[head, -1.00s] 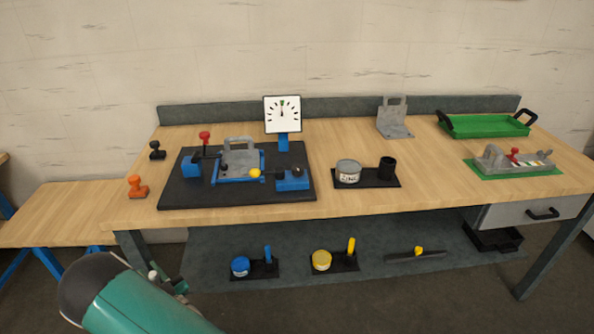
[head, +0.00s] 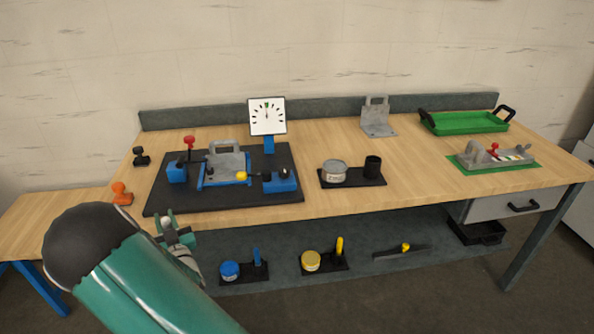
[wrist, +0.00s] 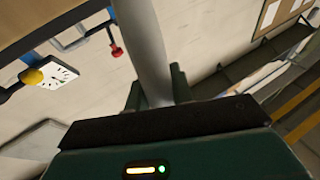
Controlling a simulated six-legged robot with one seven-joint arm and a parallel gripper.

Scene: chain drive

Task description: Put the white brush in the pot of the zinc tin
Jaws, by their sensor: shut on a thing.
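My gripper (head: 170,226) is at the lower left in the head view, in front of the bench's front edge. In the wrist view my gripper (wrist: 157,92) is shut on a pale grey-white rod, which I take to be the white brush (wrist: 146,45). Its ends are out of view there, and it is hard to make out in the head view. The zinc tin (head: 334,173) is a grey round tin on a small black stand (head: 352,183). A dark upright pot (head: 372,167) stands on the same stand, right of the tin. My gripper is well left of both.
A black board (head: 215,204) with blue fixtures and a dial (head: 267,116) lies left of the stand. A blue tin (head: 229,270) and yellow tin (head: 311,261) sit on the lower shelf (head: 282,283).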

